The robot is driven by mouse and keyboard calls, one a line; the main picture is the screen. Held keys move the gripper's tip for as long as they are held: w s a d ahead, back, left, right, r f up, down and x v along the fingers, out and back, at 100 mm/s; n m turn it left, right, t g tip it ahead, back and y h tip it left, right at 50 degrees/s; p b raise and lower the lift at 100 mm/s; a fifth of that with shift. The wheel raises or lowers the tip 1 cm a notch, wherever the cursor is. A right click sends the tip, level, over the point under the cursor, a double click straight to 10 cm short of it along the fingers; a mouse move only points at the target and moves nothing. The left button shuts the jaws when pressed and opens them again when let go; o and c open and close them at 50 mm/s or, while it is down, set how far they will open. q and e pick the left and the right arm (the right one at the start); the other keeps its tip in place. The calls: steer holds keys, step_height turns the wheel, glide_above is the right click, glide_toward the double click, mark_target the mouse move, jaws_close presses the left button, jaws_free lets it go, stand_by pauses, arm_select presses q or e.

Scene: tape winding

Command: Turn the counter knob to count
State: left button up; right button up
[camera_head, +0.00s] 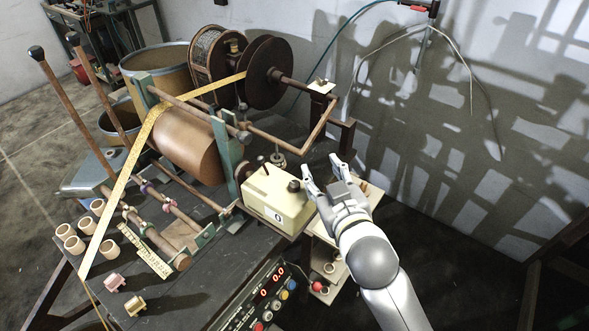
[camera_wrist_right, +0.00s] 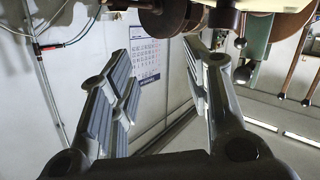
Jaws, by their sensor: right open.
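The counter is a cream box (camera_head: 268,200) on the right end of the workbench, with a small white window reading 0 on its front. A dark round knob (camera_head: 293,186) stands on its right side. My right gripper (camera_head: 322,168) is open and empty, just right of the box and close to the knob, with no clear contact. In the right wrist view my two grey fingers (camera_wrist_right: 160,78) are spread apart with nothing between them. I cannot clearly pick out the knob in that view. My left gripper is not in view.
A winding machine with a brown roller (camera_head: 187,146), dark reels (camera_head: 268,72) and yellow tape (camera_head: 133,155) fills the bench left of and behind the counter. A control panel (camera_head: 262,298) with red digits is in front. A low wooden shelf (camera_head: 323,262) lies below my right arm.

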steer(key=s+a+r+n+t+y, duration=0.1)
steer(key=a+r+n+y, duration=1.1)
steer(key=a+r, duration=0.6)
steer(key=s+a+n+g+y, duration=0.4)
steer(key=s+a+n+g, duration=0.9)
steer(key=n+g, duration=0.8)
steer(key=n+t+h, duration=0.3)
steer(key=t+h, duration=0.2)
steer(key=h, duration=1.5)
glide_above(294, 184)
step_height(294, 184, down, 11)
step_height(294, 184, down, 9)
steer(key=p, duration=0.4)
steer(key=shift+r, duration=0.1)
steer(key=shift+f, duration=0.6)
